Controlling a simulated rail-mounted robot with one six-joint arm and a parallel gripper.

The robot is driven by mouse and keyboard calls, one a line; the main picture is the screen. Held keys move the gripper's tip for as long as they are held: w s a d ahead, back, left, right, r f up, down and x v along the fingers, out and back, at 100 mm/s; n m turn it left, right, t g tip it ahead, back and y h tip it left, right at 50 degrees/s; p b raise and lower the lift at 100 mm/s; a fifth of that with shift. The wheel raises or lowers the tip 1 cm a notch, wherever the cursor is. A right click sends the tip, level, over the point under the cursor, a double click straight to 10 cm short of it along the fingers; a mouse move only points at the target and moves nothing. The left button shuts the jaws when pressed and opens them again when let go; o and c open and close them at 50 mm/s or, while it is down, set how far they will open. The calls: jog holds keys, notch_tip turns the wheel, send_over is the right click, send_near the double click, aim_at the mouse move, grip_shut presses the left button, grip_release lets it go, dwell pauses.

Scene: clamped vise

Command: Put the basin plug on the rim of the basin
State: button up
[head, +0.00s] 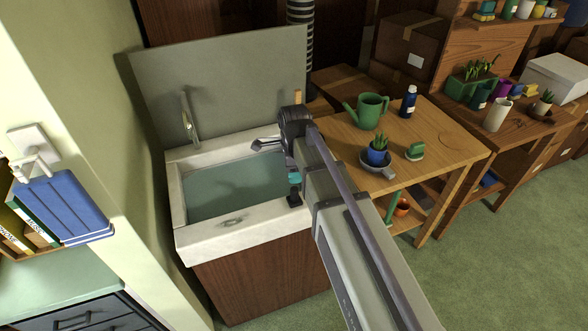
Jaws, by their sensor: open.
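The basin (183,238) is a pale stone sink on a brown wooden cabinet, with blue-green water or a tinted bottom inside. A small grey oval piece (233,221) lies on its front rim. A small black piece (294,199) shows at the right rim, beside my arm. I cannot tell whether either is the basin plug.
A metal tap (189,120) rises at the back left of the basin. A small teal item (295,177) shows by the right rim. The wooden table (445,150) at right holds a green watering can (368,110), a dark blue bottle (408,101) and a potted cactus (377,150).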

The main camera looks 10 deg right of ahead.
jog(key=s+d+n, duration=0.1)
jog(key=s+n, duration=0.5)
jog(key=n, duration=0.3)
jog(key=s+d+r+n, duration=0.1)
jog(key=s+d+n, duration=0.1)
jog(key=s+n, duration=0.5)
jog(key=n, duration=0.3)
jog(key=shift+s+d+r, duration=0.3)
